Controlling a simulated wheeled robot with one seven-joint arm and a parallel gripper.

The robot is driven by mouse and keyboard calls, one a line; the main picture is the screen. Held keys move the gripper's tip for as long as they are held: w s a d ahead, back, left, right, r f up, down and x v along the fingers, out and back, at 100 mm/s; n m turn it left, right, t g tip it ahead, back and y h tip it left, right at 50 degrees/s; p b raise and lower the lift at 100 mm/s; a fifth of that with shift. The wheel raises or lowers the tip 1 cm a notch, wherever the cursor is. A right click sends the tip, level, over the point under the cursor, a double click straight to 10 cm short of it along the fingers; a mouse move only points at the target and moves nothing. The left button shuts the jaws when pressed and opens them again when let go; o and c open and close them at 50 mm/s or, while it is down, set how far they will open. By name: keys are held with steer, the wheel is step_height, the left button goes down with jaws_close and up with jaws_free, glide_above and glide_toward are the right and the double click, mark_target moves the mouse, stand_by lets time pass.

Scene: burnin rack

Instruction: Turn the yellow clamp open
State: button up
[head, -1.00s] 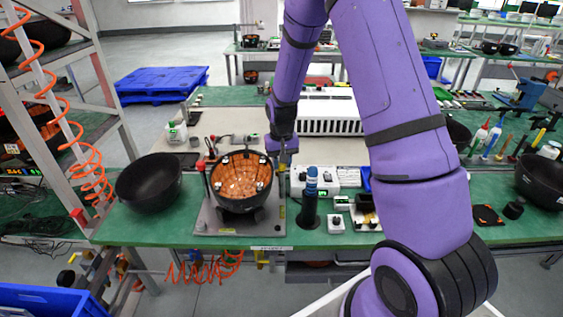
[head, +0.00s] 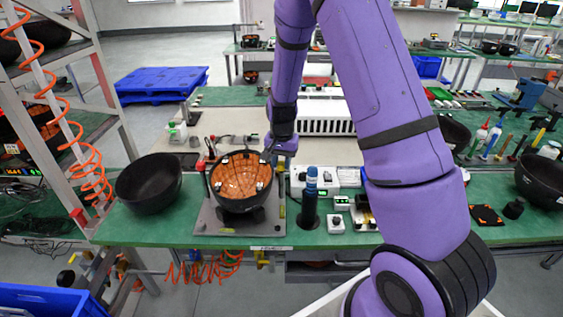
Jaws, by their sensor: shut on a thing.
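A black bowl with an orange lining (head: 241,181) sits on a grey fixture plate (head: 215,226) on the green bench in the head view. My gripper (head: 272,153) is at the bowl's right rim, pointing down beside the clamp post on that side. It is shut on the yellow clamp, whose handle is small and mostly hidden by the jaws. A clamp with a red top (head: 204,165) stands at the bowl's left side.
A second black bowl (head: 149,184) stands left of the fixture. A blue-topped dark cylinder (head: 310,200), a white button box (head: 336,224) and a white instrument (head: 347,177) stand to the right. A rack with an orange coiled hose (head: 82,150) is at the left.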

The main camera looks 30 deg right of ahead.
steer(key=o, duration=0.9)
steer(key=shift+o, duration=0.2)
step_height(320, 180, up, 11)
stand_by(0.5)
step_height(320, 180, up, 10)
steer(key=f+n+t, duration=0.1)
steer(key=n, duration=0.1)
glide_above(281, 163)
steer(key=s+a, duration=0.2)
steer(key=s, duration=0.4)
steer(key=s+a+r+n+t, duration=0.1)
steer(key=s+r, duration=0.3)
steer(key=s, duration=0.4)
steer(key=s+a+r+n+t, duration=0.1)
steer(key=s+r+n, duration=0.2)
steer(key=s, duration=0.5)
steer(key=s+a+r+n+t, duration=0.2)
steer(key=s+r, duration=0.4)
steer(key=s, duration=0.3)
steer(key=shift+n, duration=0.4)
